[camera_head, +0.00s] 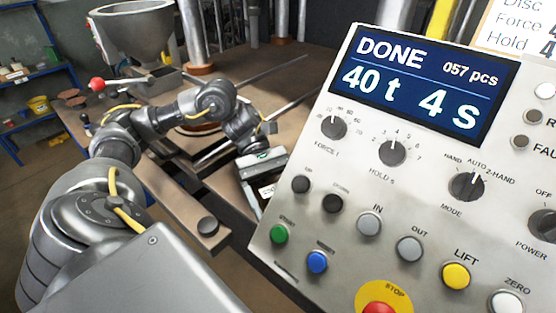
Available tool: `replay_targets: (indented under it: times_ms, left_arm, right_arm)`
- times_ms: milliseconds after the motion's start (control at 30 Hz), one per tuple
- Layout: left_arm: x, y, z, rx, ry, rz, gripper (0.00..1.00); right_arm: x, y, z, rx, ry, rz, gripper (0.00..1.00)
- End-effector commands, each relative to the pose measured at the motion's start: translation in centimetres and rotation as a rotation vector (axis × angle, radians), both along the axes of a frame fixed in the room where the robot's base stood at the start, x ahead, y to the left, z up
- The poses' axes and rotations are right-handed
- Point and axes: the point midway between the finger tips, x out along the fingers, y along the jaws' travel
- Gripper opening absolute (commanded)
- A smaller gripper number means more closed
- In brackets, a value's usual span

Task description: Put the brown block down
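My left arm comes in from the left and bends over the brown bench (165,185). My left gripper (254,193) is beside the left edge of the control panel (340,215), pointing down. Its fingertips are small and partly cut off by the panel, so I cannot tell whether they are open or closed on something. I cannot make out a brown block; it may be hidden by the gripper or panel. My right gripper is not in view.
The panel fills the right side, its screen (425,80) reading DONE, 40 t, 4 s, 057 pcs. A grey hopper (135,35) and red-knobbed lever (98,84) stand at the back left. Blue shelves (40,85) hold bins. A dark gap lies below the gripper.

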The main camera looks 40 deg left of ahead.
Motion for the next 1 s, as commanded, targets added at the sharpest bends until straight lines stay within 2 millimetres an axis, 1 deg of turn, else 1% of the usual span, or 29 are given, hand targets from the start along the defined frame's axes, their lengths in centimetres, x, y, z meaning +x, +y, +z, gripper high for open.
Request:
replay_targets:
  times_ms: [233, 333, 433, 533, 700, 767, 1000]
  left_arm:
    - [0.0, 0.1, 0.0, 0.0, 0.0, 0.001, 0.78]
    - [0.3, 0.6, 0.0, 0.0, -0.002, 0.001, 0.78]
    - [0.8, 1.8, 0.3, 0.002, -0.004, 0.004, 0.78]
    - [1.5, 3.5, 1.0, 0.001, -0.005, 0.004, 0.78]
    - [2.6, 6.3, 2.5, 0.0, -0.006, 0.005, 0.78]
    - [2.7, 6.6, 3.2, 0.002, -0.003, 0.0, 0.78]
    - [3.2, 8.2, 3.9, 0.002, -0.004, 0.002, 0.78]
  right_arm:
    - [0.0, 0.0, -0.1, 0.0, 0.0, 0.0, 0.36]
    - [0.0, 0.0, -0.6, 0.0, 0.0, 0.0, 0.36]
    - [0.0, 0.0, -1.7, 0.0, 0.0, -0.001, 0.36]
    - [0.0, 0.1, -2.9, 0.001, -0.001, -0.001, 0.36]
    - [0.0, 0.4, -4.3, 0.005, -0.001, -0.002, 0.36]
    - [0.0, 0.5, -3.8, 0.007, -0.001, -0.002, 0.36]
    - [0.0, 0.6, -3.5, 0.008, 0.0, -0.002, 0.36]
